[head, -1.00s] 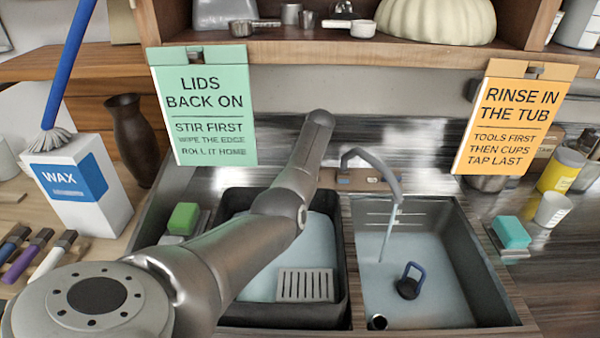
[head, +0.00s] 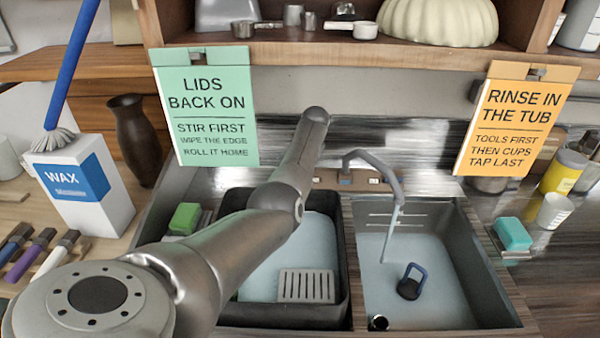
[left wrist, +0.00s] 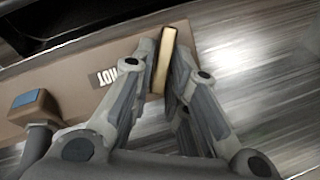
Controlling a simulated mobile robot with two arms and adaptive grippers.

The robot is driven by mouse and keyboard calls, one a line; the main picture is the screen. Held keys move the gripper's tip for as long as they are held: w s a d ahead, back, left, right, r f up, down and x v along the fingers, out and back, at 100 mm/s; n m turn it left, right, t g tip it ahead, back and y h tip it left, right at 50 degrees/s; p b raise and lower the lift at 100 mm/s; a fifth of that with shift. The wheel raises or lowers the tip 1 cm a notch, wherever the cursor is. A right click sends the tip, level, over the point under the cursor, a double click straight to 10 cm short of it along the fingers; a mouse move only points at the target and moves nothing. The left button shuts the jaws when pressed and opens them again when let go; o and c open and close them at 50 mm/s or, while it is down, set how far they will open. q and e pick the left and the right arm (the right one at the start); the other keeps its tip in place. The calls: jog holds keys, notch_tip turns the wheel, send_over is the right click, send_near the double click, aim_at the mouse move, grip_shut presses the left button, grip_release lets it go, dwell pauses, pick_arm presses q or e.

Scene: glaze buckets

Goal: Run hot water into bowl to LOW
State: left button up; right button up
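The right sink basin (head: 463,250), the bowl under the tap, holds pale water with marking lines on its back wall above the water. The tap spout (head: 394,187) hangs over it and a thin stream of water (head: 387,242) falls in. A black plug with a blue handle (head: 410,283) is in the basin. In the left wrist view, my left gripper (left wrist: 163,75) is shut on a cream tap handle (left wrist: 165,52) beside a HOT label (left wrist: 106,77). In the head view my arm hides this gripper and handle. My right gripper is not in view.
A dark tub (head: 343,295) with pale water and a grate (head: 306,285) fills the left side. A green sponge (head: 185,218) and a teal sponge (head: 513,233) flank the sink. Two hanging signs, green (head: 205,105) and orange (head: 513,120), and a shelf (head: 400,52) are above.

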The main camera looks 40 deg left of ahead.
pick_arm(q)
jog(key=shift+o, duration=1.2)
jog(key=v, duration=1.2)
dwell(5.6)
